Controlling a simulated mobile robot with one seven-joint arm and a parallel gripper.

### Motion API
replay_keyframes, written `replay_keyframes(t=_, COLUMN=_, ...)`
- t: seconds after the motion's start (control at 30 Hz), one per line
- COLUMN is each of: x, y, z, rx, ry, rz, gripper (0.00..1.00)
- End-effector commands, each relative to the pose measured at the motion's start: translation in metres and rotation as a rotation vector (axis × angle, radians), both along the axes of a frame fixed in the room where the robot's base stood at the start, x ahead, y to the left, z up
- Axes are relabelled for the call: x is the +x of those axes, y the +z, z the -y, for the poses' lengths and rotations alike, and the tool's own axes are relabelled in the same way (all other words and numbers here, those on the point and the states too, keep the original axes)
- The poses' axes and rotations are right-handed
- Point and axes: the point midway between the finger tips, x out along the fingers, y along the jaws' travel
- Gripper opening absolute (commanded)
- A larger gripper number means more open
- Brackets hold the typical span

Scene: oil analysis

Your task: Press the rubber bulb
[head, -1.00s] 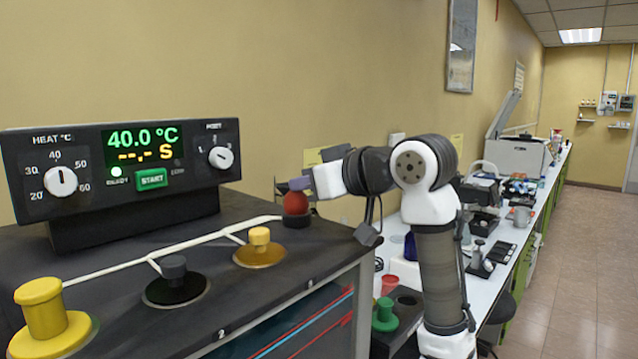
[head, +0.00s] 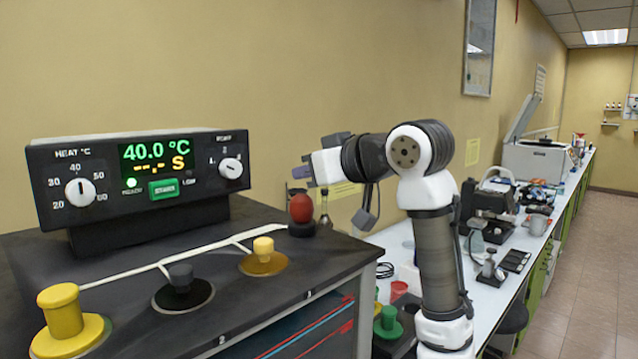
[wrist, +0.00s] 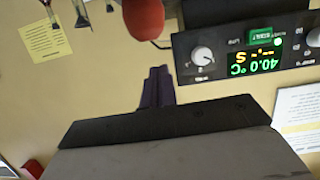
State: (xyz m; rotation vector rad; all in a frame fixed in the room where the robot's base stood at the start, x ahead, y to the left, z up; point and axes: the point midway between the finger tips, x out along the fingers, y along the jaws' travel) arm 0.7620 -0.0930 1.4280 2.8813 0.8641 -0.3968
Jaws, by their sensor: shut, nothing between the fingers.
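The red rubber bulb (head: 302,208) stands upright on a dark base at the back right corner of the black bench instrument. In the wrist view the bulb (wrist: 143,18) is at the top, just beyond the fingertips. My gripper (head: 302,172) is shut and empty. In the head view its purple-grey fingers point left, a little above the bulb, with a small gap between them. In the wrist view the closed fingers (wrist: 157,72) are together, apart from the bulb in the picture.
The control box (head: 140,182) reads 40.0 °C and stands on the instrument, left of the bulb. A glass piece (head: 324,207) is right of the bulb. The white bench (head: 400,238) holds lab items.

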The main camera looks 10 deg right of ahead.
Motion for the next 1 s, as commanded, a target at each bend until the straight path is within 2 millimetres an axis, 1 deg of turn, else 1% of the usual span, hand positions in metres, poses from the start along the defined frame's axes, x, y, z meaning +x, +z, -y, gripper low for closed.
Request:
replay_keyframes(t=0.03, x=-0.012, y=-0.002, z=0.01, rx=0.002, ry=-0.003, rz=0.003, gripper=0.0)
replay_keyframes(t=0.2, x=-0.045, y=0.01, z=0.031, rx=0.002, ry=-0.003, rz=0.004, gripper=0.0)
replay_keyframes(t=0.3, x=-0.06, y=0.016, z=0.041, rx=0.003, ry=-0.002, rz=0.003, gripper=0.0)
replay_keyframes(t=0.4, x=-0.071, y=0.021, z=0.048, rx=0.002, ry=-0.003, rz=0.003, gripper=0.0)
replay_keyframes(t=0.6, x=-0.08, y=0.025, z=0.054, rx=0.003, ry=-0.001, rz=0.001, gripper=0.0)
replay_keyframes(t=1.0, x=-0.081, y=0.026, z=0.054, rx=0.003, ry=-0.001, rz=0.002, gripper=0.0)
